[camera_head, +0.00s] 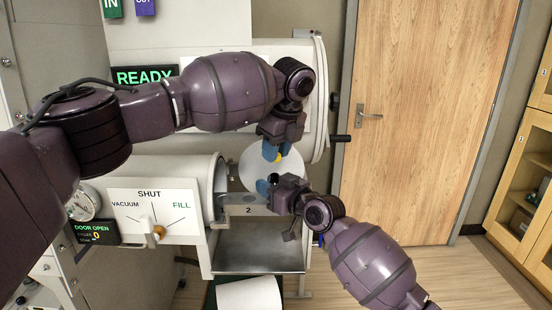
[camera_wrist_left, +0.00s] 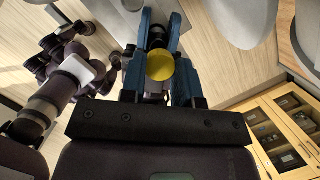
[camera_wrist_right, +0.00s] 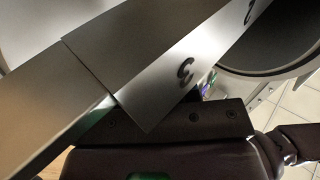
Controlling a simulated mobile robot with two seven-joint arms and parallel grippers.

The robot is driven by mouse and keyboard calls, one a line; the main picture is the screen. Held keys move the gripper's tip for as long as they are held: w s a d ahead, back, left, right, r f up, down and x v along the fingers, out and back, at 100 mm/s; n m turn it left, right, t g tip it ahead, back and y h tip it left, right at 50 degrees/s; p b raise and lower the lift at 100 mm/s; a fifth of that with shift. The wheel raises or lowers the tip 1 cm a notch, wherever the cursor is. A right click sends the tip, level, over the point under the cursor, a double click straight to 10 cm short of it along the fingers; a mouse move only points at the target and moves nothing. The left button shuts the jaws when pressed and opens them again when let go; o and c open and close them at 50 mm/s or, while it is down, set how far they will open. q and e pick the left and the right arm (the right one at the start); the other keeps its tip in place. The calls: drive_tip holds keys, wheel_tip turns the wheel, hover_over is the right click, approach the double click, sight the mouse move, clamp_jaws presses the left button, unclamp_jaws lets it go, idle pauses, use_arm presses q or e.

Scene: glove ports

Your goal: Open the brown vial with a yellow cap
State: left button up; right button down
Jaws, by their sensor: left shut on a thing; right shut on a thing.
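My left gripper (camera_head: 272,152) is the higher one, in front of the round white door. Its blue fingers are shut on the brown vial with a yellow cap. The round yellow cap (camera_wrist_left: 160,66) sits between the fingers in the left wrist view, and a dark part shows behind it. A bit of yellow also shows at the fingertips in the head view. My right gripper (camera_head: 264,187) is just below, above the numbered metal tray (camera_head: 247,210).
The round white door (camera_head: 252,172) stands open beside the small chamber (camera_head: 210,190). A control panel with a valve knob (camera_head: 158,232) is at the left. A handle (camera_head: 340,138) juts out at the right. Floor is free before the wooden door (camera_head: 430,110).

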drive_tip(key=c, duration=0.8)
unclamp_jaws()
drive_tip(key=shift+o, duration=0.2)
